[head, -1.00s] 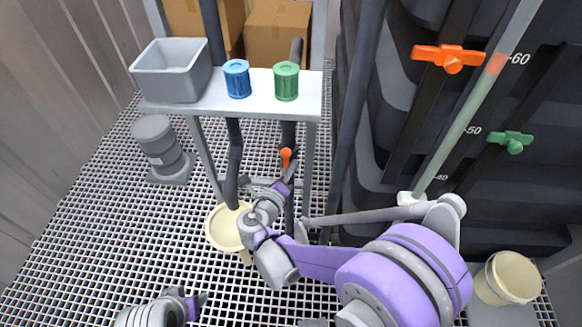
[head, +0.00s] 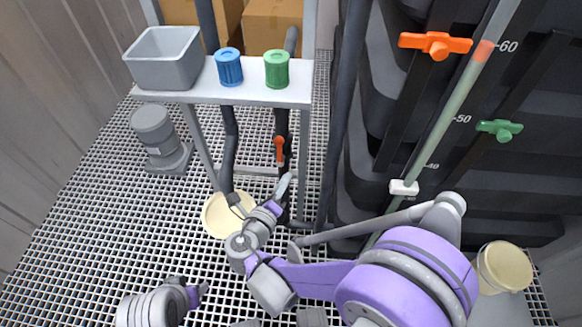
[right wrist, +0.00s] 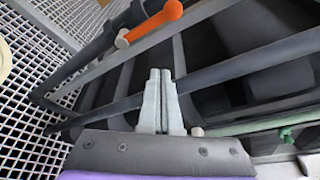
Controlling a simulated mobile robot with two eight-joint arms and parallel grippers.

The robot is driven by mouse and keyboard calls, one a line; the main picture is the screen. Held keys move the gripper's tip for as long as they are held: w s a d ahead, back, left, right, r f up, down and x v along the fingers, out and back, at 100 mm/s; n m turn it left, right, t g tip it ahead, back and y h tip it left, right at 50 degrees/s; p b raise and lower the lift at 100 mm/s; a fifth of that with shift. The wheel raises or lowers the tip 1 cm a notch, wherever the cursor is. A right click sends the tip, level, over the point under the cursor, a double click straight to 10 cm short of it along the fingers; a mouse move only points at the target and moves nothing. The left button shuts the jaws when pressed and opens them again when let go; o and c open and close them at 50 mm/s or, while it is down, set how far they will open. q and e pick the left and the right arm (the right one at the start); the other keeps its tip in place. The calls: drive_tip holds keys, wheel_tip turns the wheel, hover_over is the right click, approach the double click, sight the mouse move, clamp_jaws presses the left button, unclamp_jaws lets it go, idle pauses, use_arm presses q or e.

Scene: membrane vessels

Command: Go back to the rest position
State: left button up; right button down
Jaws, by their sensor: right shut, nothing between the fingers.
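My right gripper (head: 284,186) is shut and empty in the head view, below an orange valve handle (head: 279,150) on a dark pipe and apart from it. In the right wrist view its two pale fingers (right wrist: 160,76) lie together with nothing between them. The orange handle shows at the top of that view (right wrist: 150,22). My left gripper (head: 196,293) shows only in part at the bottom left of the head view; its fingers are too unclear to read.
A white shelf (head: 240,93) carries a grey bin (head: 163,58), a blue cap (head: 229,67) and a green cap (head: 277,69). Dark vessels with orange (head: 436,44) and green (head: 499,129) handles fill the right.

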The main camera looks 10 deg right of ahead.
drive_tip(key=shift+s+a, duration=0.35)
drive_tip(key=shift+s, duration=0.1)
drive_tip(key=s+d+f+m+g+y, duration=0.15)
drive_tip(key=s+d+m+g, duration=0.35)
drive_tip(key=m, duration=0.5)
drive_tip(key=s+d+f+m+g+y, duration=0.15)
drive_tip(key=s+d+m, duration=0.25)
drive_tip(key=d+m, duration=0.45)
drive_tip(key=s+a+m+g+y, duration=0.2)
drive_tip(key=s+m+y, duration=0.3)
drive_tip(key=s+m, duration=1.15)
use_arm(q)
wheel_tip(320, 180, up, 20)
drive_tip(key=w+p, duration=0.2)
drive_tip(key=p, duration=1.5)
drive_tip(key=shift+t, duration=0.4)
use_arm(e)
drive_tip(key=w+r+m, duration=0.2)
drive_tip(key=w+r, duration=0.1)
drive_tip(key=r, duration=0.6)
drive_tip(key=w+r+m, duration=0.3)
drive_tip(key=r, duration=0.7)
drive_tip(key=shift+w+r+m, duration=0.15)
drive_tip(key=shift+w+m, duration=0.05)
drive_tip(key=shift+m, duration=0.1)
